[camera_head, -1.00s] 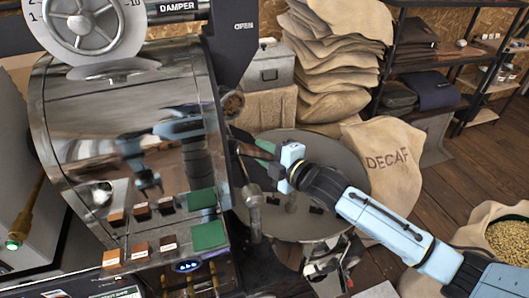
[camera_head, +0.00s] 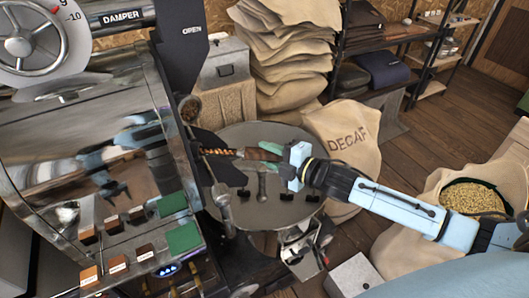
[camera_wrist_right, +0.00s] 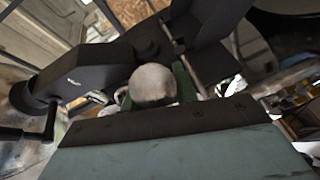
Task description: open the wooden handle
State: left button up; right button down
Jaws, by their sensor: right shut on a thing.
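The wooden handle (camera_head: 252,154) is a short brown grip pointing out from the front of the roaster drum (camera_head: 90,130). A long dark, orange-streaked piece (camera_head: 222,153) shows between the handle and the drum front. My right gripper (camera_head: 264,152) has its green fingers shut on the handle, to the right of the drum and above the round cooling tray. In the right wrist view a pale, rounded end, probably of the handle (camera_wrist_right: 152,85), sits between the green fingers, partly hidden by the gripper body. My left gripper is not in view.
The round grey cooling tray (camera_head: 275,205) lies below my right gripper. A DECAF sack (camera_head: 345,160) stands to its right, and an open sack of pale beans (camera_head: 400,205) farther right. A metal box (camera_head: 223,62) and stacked sacks (camera_head: 285,50) are behind.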

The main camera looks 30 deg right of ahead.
jog(key=c, duration=1.1)
grip_release()
jog(key=v, duration=1.3)
jog(key=shift+s+d+r, duration=0.1)
jog(key=shift+s, duration=0.05)
